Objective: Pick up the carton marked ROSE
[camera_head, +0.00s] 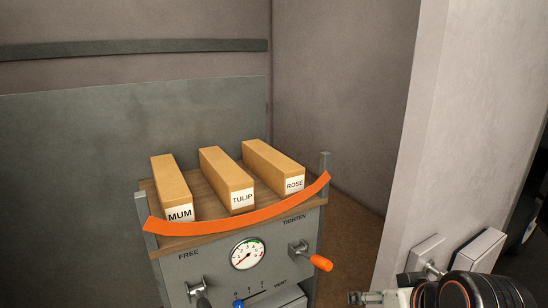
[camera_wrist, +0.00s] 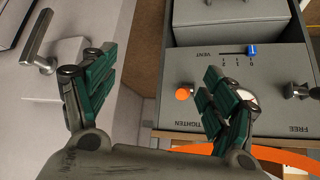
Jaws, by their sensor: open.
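The carton marked ROSE (camera_head: 272,164) is a long tan box with a white label at its near end. It lies rightmost of three cartons on the wooden top of a grey cabinet in the head view. The carton marked TULIP (camera_head: 226,176) is in the middle and the carton marked MUM (camera_head: 173,188) is at the left. My gripper (camera_wrist: 145,95) is open and empty in the wrist view, with green-padded fingers spread in front of the cabinet's panel. No carton shows in the wrist view. In the head view part of my arm shows at the lower right.
An orange strap (camera_head: 240,218) runs across the front edge of the cabinet top between two posts. The grey cabinet (camera_head: 215,262) has a gauge (camera_head: 247,254), an orange-tipped handle (camera_head: 320,262) and a blue-knobbed VENT slider (camera_wrist: 252,49). A pale wall (camera_head: 445,130) stands close on the right.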

